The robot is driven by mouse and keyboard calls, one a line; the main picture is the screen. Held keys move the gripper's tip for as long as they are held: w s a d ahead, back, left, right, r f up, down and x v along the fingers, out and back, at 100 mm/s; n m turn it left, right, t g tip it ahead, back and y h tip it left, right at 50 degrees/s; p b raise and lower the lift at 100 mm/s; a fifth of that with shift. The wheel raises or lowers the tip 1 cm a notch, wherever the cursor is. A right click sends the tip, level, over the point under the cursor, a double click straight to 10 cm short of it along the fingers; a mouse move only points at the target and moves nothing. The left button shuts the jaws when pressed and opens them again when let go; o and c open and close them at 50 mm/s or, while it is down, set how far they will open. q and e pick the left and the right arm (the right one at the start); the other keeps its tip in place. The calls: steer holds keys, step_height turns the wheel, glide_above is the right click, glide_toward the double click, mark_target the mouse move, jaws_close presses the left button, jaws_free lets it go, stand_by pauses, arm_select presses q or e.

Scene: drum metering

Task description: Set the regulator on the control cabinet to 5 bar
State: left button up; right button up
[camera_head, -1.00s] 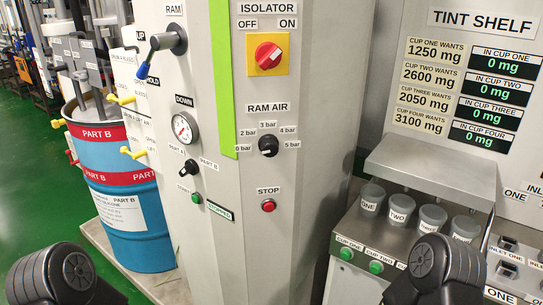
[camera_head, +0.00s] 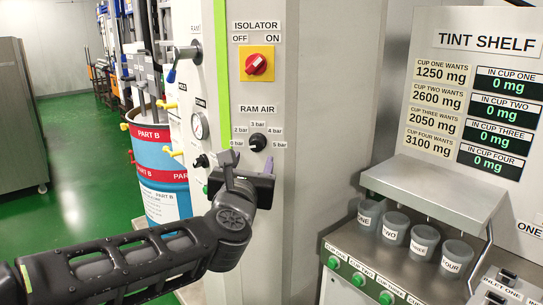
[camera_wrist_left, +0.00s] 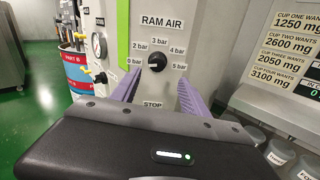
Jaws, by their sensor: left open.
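The regulator is a black round knob (camera_head: 258,142) under the RAM AIR label on the grey control cabinet (camera_head: 310,115). Labels from 0 bar to 5 bar surround it, with 5 bar at its lower right. Its pale mark seems to face left, toward 0 bar; it is small. The knob also shows in the left wrist view (camera_wrist_left: 157,62), between the fingers in the picture. My left gripper (camera_head: 248,168) is open and empty, in front of the cabinet and just below the knob in the head view. Its purple fingers (camera_wrist_left: 157,88) appear apart from the knob. My right gripper is out of view.
The isolator switch (camera_head: 256,63) is above the knob. A gauge (camera_head: 200,126) and lever (camera_head: 182,55) are on the cabinet's left face. The blue PART B drum (camera_head: 160,165) stands left. The tint shelf with cups (camera_head: 412,236) is at right.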

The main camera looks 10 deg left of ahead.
mark_target(256, 147)
arm_select(q)
steer(key=shift+w+a+n, duration=0.1)
steer(key=shift+a+n, duration=0.15)
steer(key=shift+n, duration=0.45)
steer(key=shift+w+f, duration=0.1)
steer(key=w, duration=0.2)
steer(key=w+p, duration=0.1)
steer(key=w, duration=0.4)
steer(key=shift+w+a+p, duration=0.3)
steer(key=shift+a, duration=0.1)
steer(key=shift+c, duration=0.5)
jaws_close()
